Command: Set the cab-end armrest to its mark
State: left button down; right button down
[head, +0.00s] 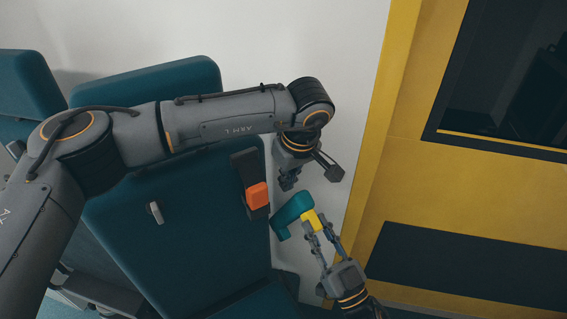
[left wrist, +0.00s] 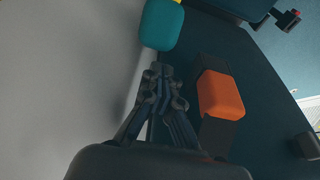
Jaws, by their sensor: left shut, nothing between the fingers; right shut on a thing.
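The teal armrest (head: 292,208) with a yellow end (head: 309,219) sticks out at the right edge of the teal seat. My right gripper (head: 313,226) is shut on the yellow end from below. An orange block (head: 257,195) sits on a dark bracket (head: 244,167) on the seat's side, left of the armrest. My left gripper (head: 287,184) is shut and empty, above the armrest and right of the bracket. In the left wrist view, its fingers (left wrist: 160,70) point toward the teal armrest (left wrist: 162,25), and the orange block (left wrist: 220,95) is to the right. No mark can be made out.
The teal seat (head: 190,220) with a small grey fitting (head: 155,213) fills the left, partly behind my left arm. Behind is a white wall (head: 300,40). A yellow wall (head: 420,190) with a dark window (head: 510,80) and a dark panel (head: 460,265) stands at right.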

aim_at(296, 193)
pick_arm(q)
jog(key=shift+s+d+f, duration=0.2)
jog(key=shift+s+f, duration=0.05)
jog(key=shift+s, duration=0.2)
jog(key=shift+s+d+f, duration=0.2)
jog(key=shift+s+d, duration=0.05)
jog(key=shift+s, duration=0.2)
jog(key=shift+s+d+f, duration=0.2)
jog(key=shift+s, duration=0.2)
pick_arm(e)
jog(key=shift+w, duration=0.1)
jog(key=c, duration=1.2)
grip_release()
jog(key=shift+o, duration=0.2)
jog(key=shift+r, duration=0.1)
pick_arm(q)
jog(key=shift+w+r, duration=0.1)
